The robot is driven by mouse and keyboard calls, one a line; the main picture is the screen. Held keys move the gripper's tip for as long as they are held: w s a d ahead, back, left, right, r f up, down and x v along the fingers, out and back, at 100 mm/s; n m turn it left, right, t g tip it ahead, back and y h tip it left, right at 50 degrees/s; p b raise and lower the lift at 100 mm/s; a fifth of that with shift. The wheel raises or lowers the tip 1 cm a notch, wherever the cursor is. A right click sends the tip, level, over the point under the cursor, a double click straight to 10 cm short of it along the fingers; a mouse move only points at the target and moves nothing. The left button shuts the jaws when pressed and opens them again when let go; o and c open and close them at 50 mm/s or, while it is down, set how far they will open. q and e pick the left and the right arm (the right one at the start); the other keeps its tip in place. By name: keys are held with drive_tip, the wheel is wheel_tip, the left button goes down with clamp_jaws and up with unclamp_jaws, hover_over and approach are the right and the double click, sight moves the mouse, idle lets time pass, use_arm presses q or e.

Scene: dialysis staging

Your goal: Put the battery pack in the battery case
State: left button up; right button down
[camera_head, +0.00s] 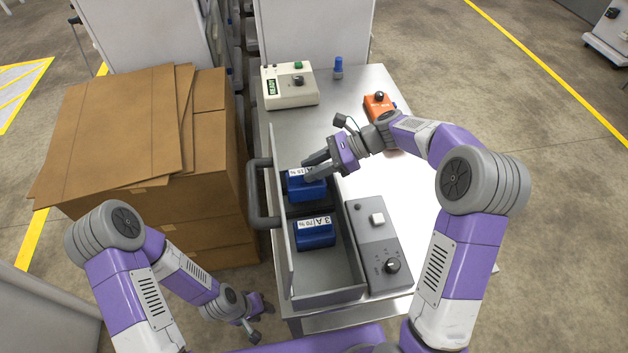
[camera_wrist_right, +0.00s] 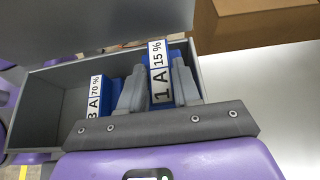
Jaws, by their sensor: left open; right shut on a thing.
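A blue battery pack (camera_head: 308,191) labelled "1 A 15 %" is in the far part of an open grey drawer-like case (camera_head: 335,297). My right gripper (camera_head: 311,170) is shut on this pack; in the right wrist view its fingers (camera_wrist_right: 158,95) are on either side of the pack's label (camera_wrist_right: 158,72). A second blue battery pack (camera_head: 316,238), labelled "3 A 70 %", lies nearer in the same case; it also shows in the right wrist view (camera_wrist_right: 112,92). My left gripper (camera_head: 256,318) is open and empty, low beside the table. I cannot tell if the held pack touches the case floor.
A grey control box (camera_head: 376,240) with a knob stands right of the case. A cream device (camera_head: 289,86), a small blue-topped item (camera_head: 338,68) and an orange device (camera_head: 379,104) stand farther back. Cardboard boxes (camera_head: 222,150) are at left. The tabletop (camera_head: 355,85) has bare room.

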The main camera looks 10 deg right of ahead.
wheel_tip(320, 180, down, 5)
drive_tip(key=shift+r+b, duration=0.1)
drive_tip(key=shift+b, duration=0.65)
drive_tip(key=shift+r, duration=0.1)
drive_tip(key=c, duration=1.2)
unclamp_jaws()
drive_tip(key=shift+f, duration=0.3)
drive_tip(key=o, duration=0.4)
